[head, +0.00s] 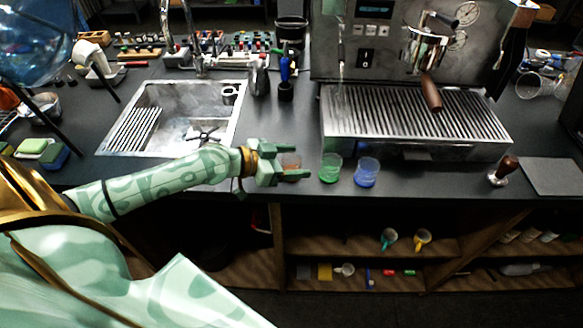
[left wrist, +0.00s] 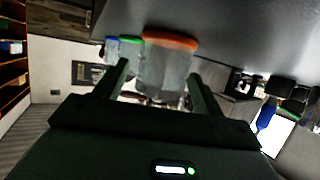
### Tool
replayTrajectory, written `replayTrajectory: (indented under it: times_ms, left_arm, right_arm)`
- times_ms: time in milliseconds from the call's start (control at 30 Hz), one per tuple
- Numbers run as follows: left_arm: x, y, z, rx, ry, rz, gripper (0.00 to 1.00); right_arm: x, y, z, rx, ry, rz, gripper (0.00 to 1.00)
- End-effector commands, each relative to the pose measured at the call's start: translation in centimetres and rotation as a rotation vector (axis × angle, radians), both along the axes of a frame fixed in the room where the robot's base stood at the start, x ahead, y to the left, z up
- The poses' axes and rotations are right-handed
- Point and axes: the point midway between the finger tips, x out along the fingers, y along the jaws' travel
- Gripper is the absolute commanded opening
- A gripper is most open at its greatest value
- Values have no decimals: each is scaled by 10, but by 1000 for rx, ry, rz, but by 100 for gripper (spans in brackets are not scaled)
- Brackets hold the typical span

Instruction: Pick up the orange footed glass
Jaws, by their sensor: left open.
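The orange footed glass (head: 291,161) stands near the front edge of the counter. In the head view it is partly hidden by my left gripper (head: 288,164). In the left wrist view the picture is turned over, and the clear glass (left wrist: 166,68) shows with its orange foot uppermost, against the dark counter. My left gripper (left wrist: 161,84) is open, with one finger on each side of the glass. I cannot tell whether either finger touches it. My right gripper is in neither view.
A green glass (head: 330,168) and a blue glass (head: 367,172) stand just right of the orange one. A sink (head: 233,128) lies behind my left arm. A coffee machine's drip tray (head: 420,120) is at the back right. The counter's front edge is close, with shelves below.

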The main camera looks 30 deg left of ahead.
Motion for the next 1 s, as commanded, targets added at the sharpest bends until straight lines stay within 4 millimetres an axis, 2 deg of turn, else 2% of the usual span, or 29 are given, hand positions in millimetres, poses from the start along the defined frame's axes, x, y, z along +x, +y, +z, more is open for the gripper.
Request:
replayTrajectory:
  times_ms: [133,300,333,600,733,900,1000]
  left_arm:
    - [0,0,0,1,1,0,69]
    - [0,1,0,1,1,0,22]
    - [-1,1,0,1,1,1,19]
    - [-1,1,1,0,0,1,20]
    - [0,1,9,2,-1,0,20]
    - [0,1,37,4,-5,-2,20]
    - [-13,-14,62,-3,-3,-2,20]
  right_arm:
    - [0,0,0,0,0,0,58]
    - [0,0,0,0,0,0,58]
    - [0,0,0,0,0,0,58]
    - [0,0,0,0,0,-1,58]
    - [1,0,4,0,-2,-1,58]
    - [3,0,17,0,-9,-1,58]
    - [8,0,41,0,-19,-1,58]
